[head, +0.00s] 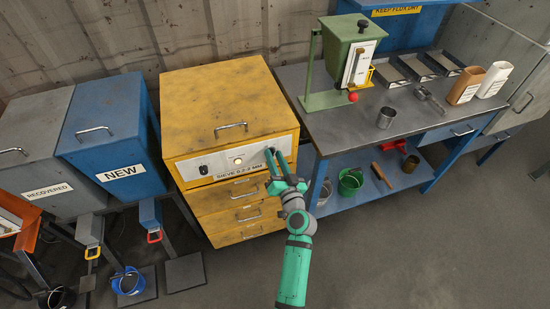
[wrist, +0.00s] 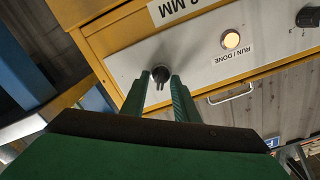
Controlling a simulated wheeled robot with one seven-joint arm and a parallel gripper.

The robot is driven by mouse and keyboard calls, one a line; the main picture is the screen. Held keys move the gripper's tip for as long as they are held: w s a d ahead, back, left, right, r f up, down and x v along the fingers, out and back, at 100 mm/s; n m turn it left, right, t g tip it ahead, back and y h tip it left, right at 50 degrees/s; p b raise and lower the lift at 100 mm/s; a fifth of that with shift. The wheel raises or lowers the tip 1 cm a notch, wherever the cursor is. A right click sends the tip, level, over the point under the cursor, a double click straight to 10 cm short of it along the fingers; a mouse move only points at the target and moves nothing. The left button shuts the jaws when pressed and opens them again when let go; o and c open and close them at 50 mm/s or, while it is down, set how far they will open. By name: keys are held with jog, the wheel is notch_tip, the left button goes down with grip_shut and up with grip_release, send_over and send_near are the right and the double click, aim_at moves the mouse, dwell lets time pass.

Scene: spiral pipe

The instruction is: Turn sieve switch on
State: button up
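The yellow sieve cabinet (head: 215,110) has a white front panel (head: 222,164) with a black knob (head: 203,170) at its left and a glowing round lamp (head: 238,161) near the middle. In the wrist view the lamp (wrist: 231,39) is labelled RUN / DONE, and the left-hand knob (wrist: 308,16) is at the upper right. A black switch knob (wrist: 160,73) shows between the fingertips of my gripper (wrist: 160,80). My gripper (head: 273,160) is at the panel's right end, fingers apart around the switch. Contact cannot be told. In the head view my gripper covers this switch.
A workbench (head: 400,105) with a green hopper (head: 350,50) stands close to the right. Blue (head: 105,120) and grey (head: 35,135) bins stand at the left. Drawers (head: 240,215) lie below the panel. The floor (head: 400,260) at the lower right is clear.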

jog(key=v, duration=1)
jog(key=shift+s+d, duration=0.15)
jog(key=shift+s, duration=0.25)
jog(key=s+f+g+h, duration=0.1)
jog(key=s+f+h, duration=0.3)
jog(key=s, duration=0.5)
jog(key=s+f+g+h, duration=0.1)
jog(key=s+f, duration=0.4)
jog(key=s, duration=0.5)
jog(key=s+a+r+n, duration=0.1)
jog(key=s+r, duration=0.3)
jog(key=s, duration=0.5)
jog(key=s+a+r+n, duration=0.1)
jog(key=s+a+r, duration=0.1)
jog(key=s+r, duration=0.3)
jog(key=s, duration=0.4)
jog(key=shift+s+a+r+n+h, duration=0.2)
jog(key=shift+s+r+n+h, duration=0.1)
jog(key=shift+s, duration=0.1)
